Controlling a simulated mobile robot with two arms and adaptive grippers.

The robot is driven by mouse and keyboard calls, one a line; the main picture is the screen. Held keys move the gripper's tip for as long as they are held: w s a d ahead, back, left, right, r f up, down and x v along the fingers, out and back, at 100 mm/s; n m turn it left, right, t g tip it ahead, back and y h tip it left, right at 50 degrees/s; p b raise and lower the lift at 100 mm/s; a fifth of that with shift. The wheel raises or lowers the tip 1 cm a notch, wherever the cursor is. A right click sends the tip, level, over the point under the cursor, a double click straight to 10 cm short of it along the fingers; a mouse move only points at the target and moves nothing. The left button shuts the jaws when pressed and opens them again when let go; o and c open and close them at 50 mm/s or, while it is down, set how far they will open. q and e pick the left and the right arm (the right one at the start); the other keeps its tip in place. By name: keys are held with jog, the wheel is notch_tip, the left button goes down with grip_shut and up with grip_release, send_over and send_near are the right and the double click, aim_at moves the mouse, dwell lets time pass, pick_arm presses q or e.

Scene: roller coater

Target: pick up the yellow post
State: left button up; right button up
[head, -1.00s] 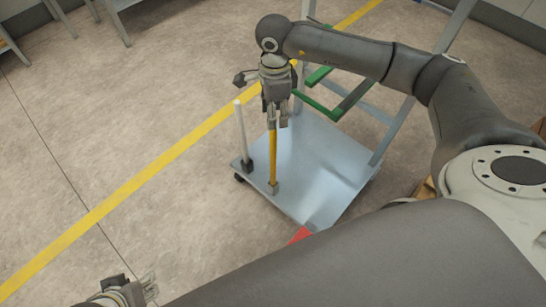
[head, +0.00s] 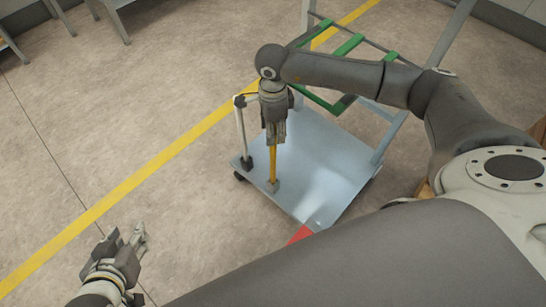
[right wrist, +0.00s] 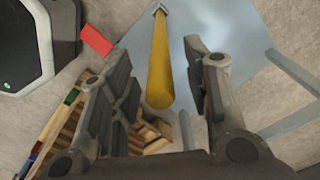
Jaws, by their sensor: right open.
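The yellow post (head: 273,166) stands upright on the grey cart's platform (head: 325,165), near its left edge. My right gripper (head: 275,138) points down over the post's upper part. In the right wrist view the post (right wrist: 161,60) runs between the two spread fingers (right wrist: 165,95), with a gap visible on each side. Its near end shows there. My left gripper (head: 128,240) is at the lower left, over the floor, far from the post. Its fingers look apart and empty.
A white post (head: 242,138) stands on the cart just left of the yellow one, close to my right gripper. Green bars (head: 349,45) and the cart's grey frame rise behind. A red patch (head: 300,234) lies at the near corner. Floor to the left is clear.

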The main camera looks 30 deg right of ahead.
grip_shut()
jog(key=shift+r, duration=0.1)
dwell(0.4)
